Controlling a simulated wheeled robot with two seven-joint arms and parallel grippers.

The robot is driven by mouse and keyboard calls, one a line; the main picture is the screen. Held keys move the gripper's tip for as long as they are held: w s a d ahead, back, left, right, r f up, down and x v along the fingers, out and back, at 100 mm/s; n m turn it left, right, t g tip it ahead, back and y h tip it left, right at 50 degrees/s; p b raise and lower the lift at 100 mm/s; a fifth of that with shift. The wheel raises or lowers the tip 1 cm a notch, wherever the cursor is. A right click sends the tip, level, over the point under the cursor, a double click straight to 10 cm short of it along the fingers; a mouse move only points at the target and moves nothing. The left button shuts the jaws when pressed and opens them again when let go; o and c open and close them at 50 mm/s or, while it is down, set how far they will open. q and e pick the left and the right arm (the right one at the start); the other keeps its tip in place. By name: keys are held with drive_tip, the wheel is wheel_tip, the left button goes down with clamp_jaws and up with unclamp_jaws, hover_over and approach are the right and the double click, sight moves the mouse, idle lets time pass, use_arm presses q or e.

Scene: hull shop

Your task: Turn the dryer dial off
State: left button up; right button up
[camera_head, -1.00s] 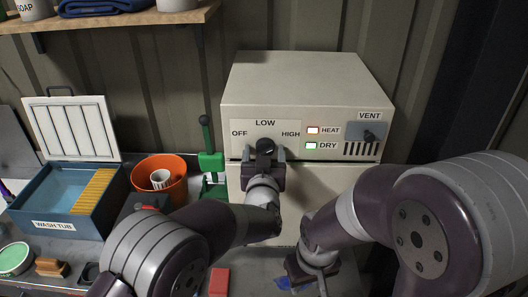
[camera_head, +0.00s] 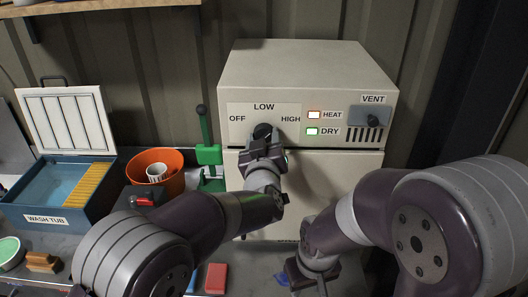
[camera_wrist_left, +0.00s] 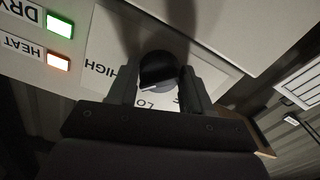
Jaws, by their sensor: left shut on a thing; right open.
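The dryer (camera_head: 310,75) is a cream box with a round black dial (camera_head: 264,131) below the word LOW, between OFF and HIGH. My left gripper (camera_head: 264,142) is shut on the dial, seen from behind. In the left wrist view its two fingers (camera_wrist_left: 160,88) stand on either side of the dark dial (camera_wrist_left: 158,66). The dial's pointer cannot be made out. My right gripper (camera_head: 312,277) is open, low in front of the dryer and partly cut off.
A vent slider (camera_head: 372,121) sits right of the lights. A green lever stand (camera_head: 207,153), an orange bucket (camera_head: 150,184) with a cup, and a blue wash tub (camera_head: 60,203) stand left of the dryer. A red block (camera_head: 215,278) lies on the bench in front.

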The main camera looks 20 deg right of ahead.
use_arm(q)
drive_tip(key=shift+r+n+b, duration=0.15)
drive_tip(key=shift+n+b, duration=8.2)
drive_tip(key=shift+n, duration=1.95)
drive_tip(key=o, duration=1)
drive_tip(key=shift+o, duration=0.2)
drive_tip(key=shift+s, duration=0.1)
